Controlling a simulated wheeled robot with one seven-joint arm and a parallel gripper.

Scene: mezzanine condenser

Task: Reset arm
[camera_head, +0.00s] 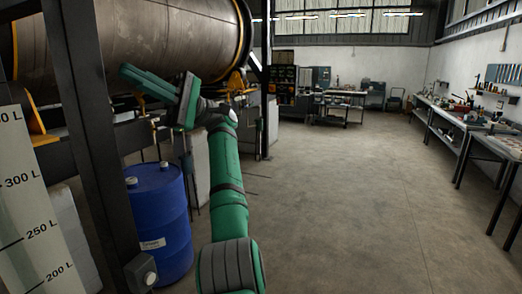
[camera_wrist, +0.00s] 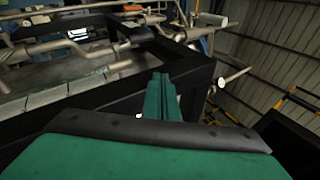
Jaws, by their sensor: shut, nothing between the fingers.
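My arm is green with dark joint bands. In the head view it rises from the bottom middle and bends left near the large brown cylinder (camera_head: 160,35). In the wrist view, my gripper (camera_wrist: 161,80) shows two green fingers side by side, closed together with nothing between them. Beyond the fingertips is a dark frame beam (camera_wrist: 190,70). I cannot tell whether the fingers touch it.
A blue drum (camera_head: 160,225) stands left of my arm, beside a dark upright post (camera_head: 90,120). A white level scale (camera_head: 25,200) is at the far left. Workbenches (camera_head: 455,130) line the right wall. The concrete floor (camera_head: 350,200) in the middle and right is clear.

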